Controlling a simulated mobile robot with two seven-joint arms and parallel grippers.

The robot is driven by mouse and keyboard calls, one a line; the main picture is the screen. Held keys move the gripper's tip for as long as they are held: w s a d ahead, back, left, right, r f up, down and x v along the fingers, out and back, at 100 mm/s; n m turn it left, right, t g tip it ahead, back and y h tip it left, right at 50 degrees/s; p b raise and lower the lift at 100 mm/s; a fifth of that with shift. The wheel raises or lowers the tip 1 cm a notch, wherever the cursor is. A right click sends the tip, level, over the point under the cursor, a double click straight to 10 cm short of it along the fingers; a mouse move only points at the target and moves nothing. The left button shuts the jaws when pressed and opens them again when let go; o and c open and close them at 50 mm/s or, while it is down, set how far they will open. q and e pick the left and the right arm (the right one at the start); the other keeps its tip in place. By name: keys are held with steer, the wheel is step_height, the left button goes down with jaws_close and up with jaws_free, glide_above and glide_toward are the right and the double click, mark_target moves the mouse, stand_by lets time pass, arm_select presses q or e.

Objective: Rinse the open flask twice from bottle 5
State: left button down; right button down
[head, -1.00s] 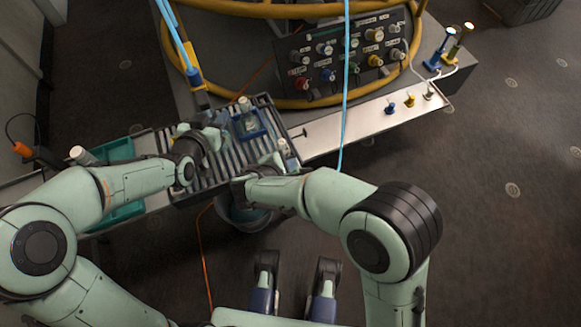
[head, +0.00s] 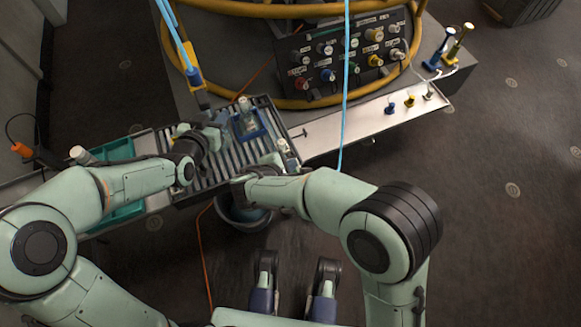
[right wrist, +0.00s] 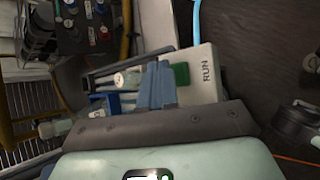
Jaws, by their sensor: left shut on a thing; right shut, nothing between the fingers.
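A clear vessel with a pale top (head: 244,104) stands in a blue holder (head: 262,130) on the slatted tray (head: 204,184). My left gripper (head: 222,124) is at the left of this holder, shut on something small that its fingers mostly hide. A small bottle with a pale cap (head: 283,146) stands at the tray's right edge. My right gripper (head: 274,163) is just in front of that bottle, shut and empty. In the right wrist view its closed fingers (right wrist: 156,82) stand before a white-capped bottle (right wrist: 124,80). I cannot read any bottle number.
A teal tray (head: 122,207) lies at the left, with a pale-capped cylinder (head: 82,155) near it. A bucket (head: 240,215) is below the slatted tray. A connector panel (head: 345,55) stands behind. A blue cable (head: 345,90) hangs down at the right. A white RUN panel (right wrist: 200,90) is near my right fingers.

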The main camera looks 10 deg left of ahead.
steer(key=shift+f, duration=0.15)
steer(key=shift+f, duration=0.3)
steer(key=shift+f, duration=0.45)
stand_by(0.8)
steer(key=shift+r, duration=0.1)
stand_by(0.9)
steer(key=shift+r, duration=0.8)
steer(key=shift+r, duration=0.1)
steer(key=shift+r, duration=2.4)
steer(key=shift+r, duration=3)
